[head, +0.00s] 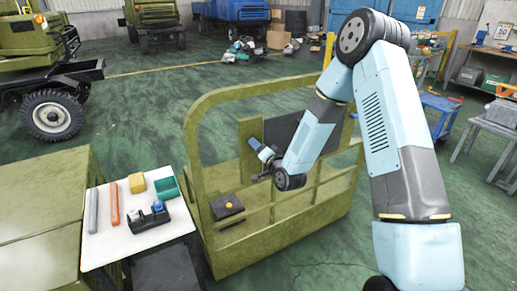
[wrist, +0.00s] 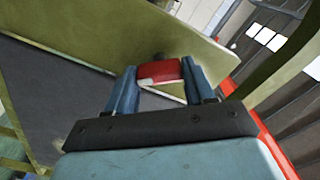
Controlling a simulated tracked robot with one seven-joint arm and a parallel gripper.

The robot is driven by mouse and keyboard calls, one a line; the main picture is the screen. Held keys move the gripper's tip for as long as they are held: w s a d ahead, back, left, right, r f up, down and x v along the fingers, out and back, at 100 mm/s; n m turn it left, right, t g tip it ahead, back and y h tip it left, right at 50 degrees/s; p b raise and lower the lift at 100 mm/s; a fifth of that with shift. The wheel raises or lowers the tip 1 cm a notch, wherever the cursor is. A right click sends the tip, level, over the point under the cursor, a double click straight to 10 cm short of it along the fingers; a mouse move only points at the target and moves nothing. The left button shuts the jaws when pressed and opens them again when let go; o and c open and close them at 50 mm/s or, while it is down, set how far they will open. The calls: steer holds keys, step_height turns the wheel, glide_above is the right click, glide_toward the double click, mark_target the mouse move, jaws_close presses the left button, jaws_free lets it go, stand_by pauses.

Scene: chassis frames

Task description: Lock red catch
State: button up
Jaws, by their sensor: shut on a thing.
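The red catch (wrist: 159,71) sits at the edge of an olive panel in the wrist view. My gripper (wrist: 160,80) is shut on it, with one blue finger on each side. A pale strip shows along the catch's lower edge. In the head view my gripper (head: 262,160) reaches inside the olive frame (head: 193,130), in front of its upright post and dark panel (head: 283,128). The catch cannot be made out in the head view. Whether it is locked cannot be told.
A dark box (head: 227,207) with a yellow knob is inside the frame. Green floor lies open behind the frame.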

steer(key=shift+w+d+m, duration=0.1)
steer(key=shift+d+m, duration=0.05)
steer(key=shift+m, duration=1.1)
steer(key=shift+w+d+m, duration=0.1)
steer(key=shift+w+m, duration=0.05)
steer(key=shift+m, duration=1.15)
steer(key=shift+w+d+m, duration=0.1)
steer(key=shift+d+m, duration=0.05)
steer(key=shift+m, duration=1.1)
steer(key=o, duration=0.9)
steer(key=shift+f, duration=0.15)
steer(key=shift+o, duration=0.7)
steer(key=shift+s+a, duration=0.1)
steer(key=shift+a, duration=0.1)
steer(key=v, duration=1.3)
steer(key=shift+s+d, duration=0.15)
steer(key=shift+s, duration=0.15)
